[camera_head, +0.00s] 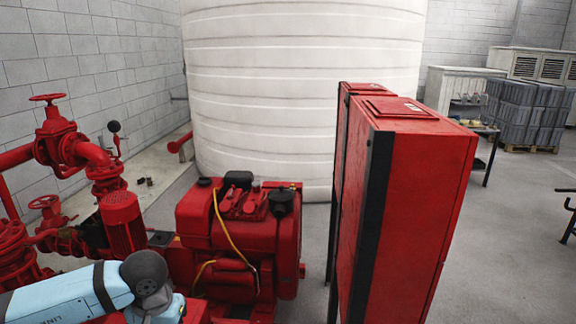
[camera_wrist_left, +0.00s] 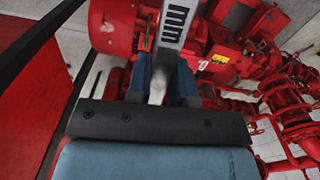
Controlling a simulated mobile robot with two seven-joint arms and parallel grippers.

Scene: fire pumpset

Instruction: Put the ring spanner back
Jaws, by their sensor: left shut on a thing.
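In the left wrist view my left gripper (camera_wrist_left: 161,85) is shut on the ring spanner (camera_wrist_left: 175,24). The spanner is a silver-grey bar with dark "mm" lettering. It runs from between the dark fingers up to the top edge of the view, where its far end is cut off. In the head view my blue left arm comes in at the lower left, and its gripper and the spanner are out of the picture. My right gripper is in neither view.
A red engine pump (camera_head: 235,225) stands ahead, with red valves and pipes (camera_head: 75,150) at the left. Tall red cabinets (camera_head: 415,210) stand at the right. A white tank (camera_head: 300,80) is behind. A table (camera_head: 485,130) and stacked grey crates (camera_head: 525,112) stand far right, beyond open floor.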

